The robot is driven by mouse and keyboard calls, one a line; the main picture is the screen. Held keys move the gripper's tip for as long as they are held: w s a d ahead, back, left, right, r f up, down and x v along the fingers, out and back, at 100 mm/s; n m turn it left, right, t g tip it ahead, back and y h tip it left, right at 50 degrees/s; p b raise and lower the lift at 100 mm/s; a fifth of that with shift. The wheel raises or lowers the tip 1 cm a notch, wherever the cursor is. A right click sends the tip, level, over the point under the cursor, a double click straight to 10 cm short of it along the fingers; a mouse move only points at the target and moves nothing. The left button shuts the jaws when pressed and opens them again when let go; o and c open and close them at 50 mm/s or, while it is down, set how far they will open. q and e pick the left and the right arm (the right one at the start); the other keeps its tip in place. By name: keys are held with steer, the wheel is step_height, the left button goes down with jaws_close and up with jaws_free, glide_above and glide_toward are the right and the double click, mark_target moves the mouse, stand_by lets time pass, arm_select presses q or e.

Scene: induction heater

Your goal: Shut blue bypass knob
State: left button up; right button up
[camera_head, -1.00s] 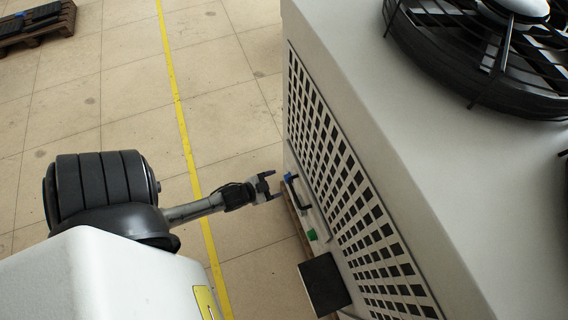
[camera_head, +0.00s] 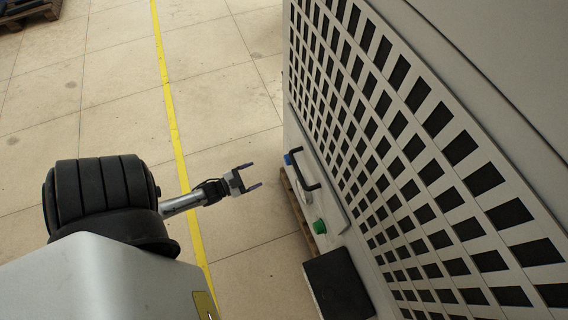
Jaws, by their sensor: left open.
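The blue bypass knob (camera_head: 287,160) sits on the lower part of the grey machine's side panel, at the left end of a black handle (camera_head: 303,170). A green knob (camera_head: 319,226) is on the same panel, nearer to me. My left gripper (camera_head: 254,176) is open and empty, its fingers pointing right toward the panel. It is to the left of the blue knob, with a gap of floor showing between them. My right gripper is not in view.
The grey machine's perforated side (camera_head: 420,150) fills the right. A black box (camera_head: 338,284) sticks out at the bottom, near a wooden pallet (camera_head: 298,212). The tiled floor with a yellow line (camera_head: 172,110) is clear. Another pallet (camera_head: 28,12) lies far left.

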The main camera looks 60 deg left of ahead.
mark_target(286, 161)
arm_select(q)
steer(key=w+b, duration=0.4)
steer(key=w, duration=0.7)
steer(key=shift+w+d+f, duration=0.1)
steer(key=shift+d, duration=0.05)
steer(key=shift+w+b, duration=0.55)
steer(key=shift+w, duration=0.35)
